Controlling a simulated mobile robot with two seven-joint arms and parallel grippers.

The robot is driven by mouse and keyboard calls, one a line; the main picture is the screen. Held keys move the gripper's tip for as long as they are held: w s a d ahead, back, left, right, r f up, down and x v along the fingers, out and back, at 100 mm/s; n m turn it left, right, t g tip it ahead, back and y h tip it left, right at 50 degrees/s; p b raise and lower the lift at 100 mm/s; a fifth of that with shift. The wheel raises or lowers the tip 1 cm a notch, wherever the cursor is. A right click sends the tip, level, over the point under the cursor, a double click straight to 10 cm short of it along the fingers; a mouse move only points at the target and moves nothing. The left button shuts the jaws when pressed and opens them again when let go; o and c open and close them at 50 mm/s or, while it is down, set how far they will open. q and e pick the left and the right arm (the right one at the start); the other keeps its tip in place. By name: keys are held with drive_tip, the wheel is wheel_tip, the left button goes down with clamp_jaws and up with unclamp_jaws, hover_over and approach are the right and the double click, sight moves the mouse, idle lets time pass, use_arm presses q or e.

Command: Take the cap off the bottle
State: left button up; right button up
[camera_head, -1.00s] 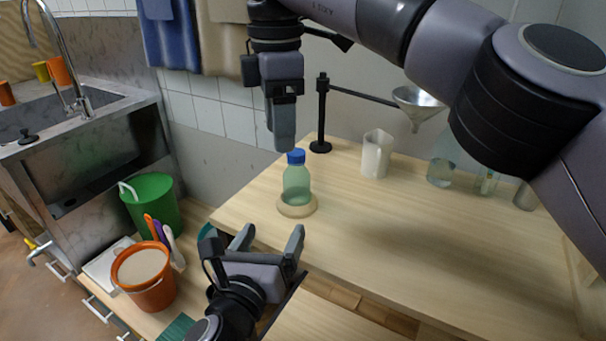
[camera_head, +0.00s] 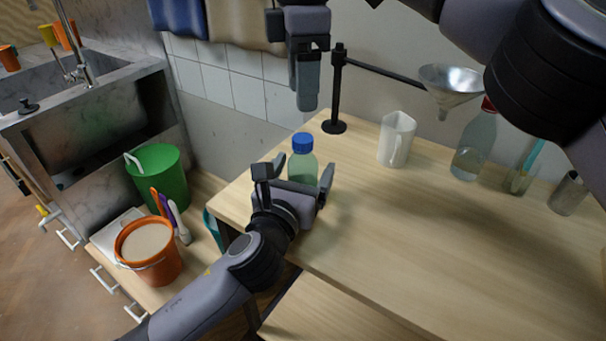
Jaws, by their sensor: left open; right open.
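The green bottle (camera_head: 303,168) stands upright on the wooden table, with its blue cap (camera_head: 302,142) on top. Its lower part is hidden behind my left gripper. My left gripper (camera_head: 304,176) is open, with its fingers reaching to either side of the bottle's body; I cannot tell whether they touch it. My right gripper (camera_head: 307,104) points down above the cap, with a clear gap between them. Its fingers overlap in this view, but it is open and empty.
A black stand (camera_head: 336,100) holds a metal funnel (camera_head: 451,84) behind the bottle. A white jug (camera_head: 397,139), a clear red-capped bottle (camera_head: 475,145) and a metal cup (camera_head: 568,193) stand to the right. The table's front middle is clear. An orange bucket (camera_head: 160,268) and green bin (camera_head: 166,180) are at left.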

sight(303, 137)
use_arm(q)
drive_tip(key=shift+x, duration=1.15)
clamp_jaws()
use_arm(e)
drive_tip(key=m, duration=0.4)
drive_tip(key=shift+f, duration=4)
clamp_jaws()
